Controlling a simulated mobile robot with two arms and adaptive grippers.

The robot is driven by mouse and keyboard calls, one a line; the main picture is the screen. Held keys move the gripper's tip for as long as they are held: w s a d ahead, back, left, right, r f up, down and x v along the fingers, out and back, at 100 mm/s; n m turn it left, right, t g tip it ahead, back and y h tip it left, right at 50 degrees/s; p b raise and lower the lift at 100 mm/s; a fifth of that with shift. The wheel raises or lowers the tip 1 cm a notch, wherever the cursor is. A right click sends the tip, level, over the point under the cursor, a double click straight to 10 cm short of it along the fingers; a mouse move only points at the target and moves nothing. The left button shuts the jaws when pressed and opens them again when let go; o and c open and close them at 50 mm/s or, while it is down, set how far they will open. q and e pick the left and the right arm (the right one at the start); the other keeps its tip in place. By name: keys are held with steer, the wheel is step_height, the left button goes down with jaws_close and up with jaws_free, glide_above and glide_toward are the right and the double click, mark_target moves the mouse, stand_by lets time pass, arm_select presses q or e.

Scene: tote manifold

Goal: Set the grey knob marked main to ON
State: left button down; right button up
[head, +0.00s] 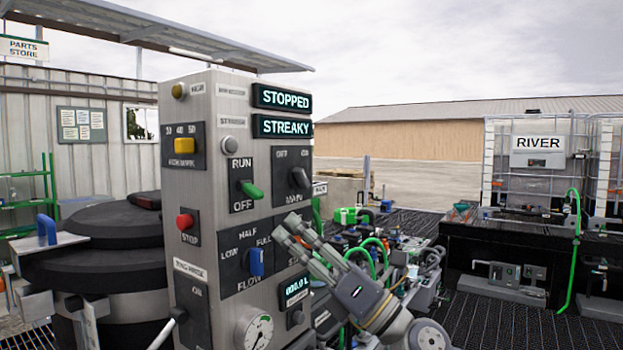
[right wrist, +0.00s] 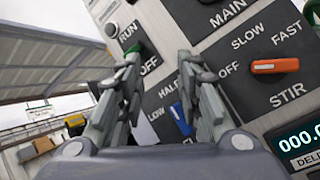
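The grey main knob (head: 300,178) sits on a dark plate with OFF at upper left, ON at upper right and MAIN below. Its handle looks tilted; I cannot tell surely which mark it points to. In the right wrist view the MAIN plate (right wrist: 200,14) is at the top edge, with the knob almost wholly cut off. My right gripper (head: 287,228) is in front of the panel, below the main knob and apart from it. Its two fingers are spread with nothing between them, as the right wrist view shows (right wrist: 158,62). My left gripper is not in view.
The steel panel (head: 222,82) also carries a green RUN/OFF handle (head: 251,190), a blue flow handle (head: 256,262), a red stop button (head: 185,221) and a yellow selector (head: 184,146). An orange stir knob (right wrist: 275,66) is near my right fingers. Displays read STOPPED and STREAKY.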

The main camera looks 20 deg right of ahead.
step_height(320, 180, up, 4)
steer(key=n+g+y, duration=0.1)
steer(key=n+g, duration=0.3)
steer(key=n, duration=0.4)
steer(key=n+h, duration=0.5)
steer(key=h, duration=0.2)
glide_toward(305, 177)
steer(key=p+x, duration=0.5)
steer(key=x, duration=0.2)
steer(key=shift+w+r, duration=0.1)
steer(key=shift+w, duration=0.1)
steer(key=shift+w+a+p, duration=0.3)
steer(key=shift+w+a, duration=0.1)
steer(key=shift+w, duration=0.1)
jaws_close()
